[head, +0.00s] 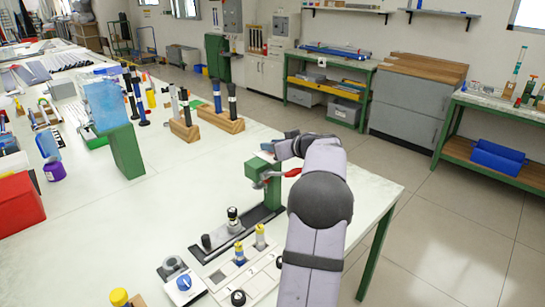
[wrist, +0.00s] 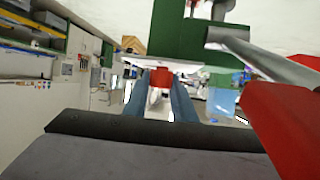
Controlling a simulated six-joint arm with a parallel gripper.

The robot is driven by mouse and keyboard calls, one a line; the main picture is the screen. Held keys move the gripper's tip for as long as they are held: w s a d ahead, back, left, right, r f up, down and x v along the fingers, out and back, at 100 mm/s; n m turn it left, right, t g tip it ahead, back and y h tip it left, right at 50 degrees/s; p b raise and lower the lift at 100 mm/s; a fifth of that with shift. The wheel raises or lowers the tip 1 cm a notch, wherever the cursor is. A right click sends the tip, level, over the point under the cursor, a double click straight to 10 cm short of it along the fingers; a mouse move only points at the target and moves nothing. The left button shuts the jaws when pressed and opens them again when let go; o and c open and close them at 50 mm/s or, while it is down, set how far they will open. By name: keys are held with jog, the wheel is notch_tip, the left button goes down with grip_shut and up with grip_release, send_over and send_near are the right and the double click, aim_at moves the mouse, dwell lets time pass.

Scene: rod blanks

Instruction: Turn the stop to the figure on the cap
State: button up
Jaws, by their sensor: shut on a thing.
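My gripper (wrist: 159,96) is beside the head of a green bench machine (head: 265,195). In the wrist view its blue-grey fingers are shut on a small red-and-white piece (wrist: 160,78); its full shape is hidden. In the head view my arm hides it. The machine's red-handled lever (head: 285,173) is close by; its red handle (wrist: 285,120) fills the wrist view's right side. A dark rail with a black knob (head: 233,213) runs from the machine's foot. No figure is readable on the dial or any cap.
A pale tray (head: 215,285) with yellow-capped pieces (head: 261,237) stands before the rail. Wooden blocks with dark upright rods (head: 232,105) are at the back. A green upright block (head: 125,150) and red bin (head: 18,205) are left. The table's middle is clear.

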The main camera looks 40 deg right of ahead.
jog(key=m+h+b, duration=0.1)
jog(key=b, duration=0.2)
jog(key=shift+f+h, duration=0.15)
jog(key=shift+h, duration=0.15)
jog(key=shift+r+m, duration=0.25)
jog(key=shift+m, duration=0.05)
jog(key=o, duration=1.1)
jog(key=shift+s, duration=0.1)
jog(key=shift+s+a+r+b, duration=0.15)
jog(key=shift+s+b, duration=0.3)
jog(key=shift+s, duration=0.15)
jog(key=shift+b+v, duration=0.95)
jog(key=shift+v, duration=2)
jog(key=shift+w+a+r, duration=0.1)
jog(key=shift+r, duration=0.1)
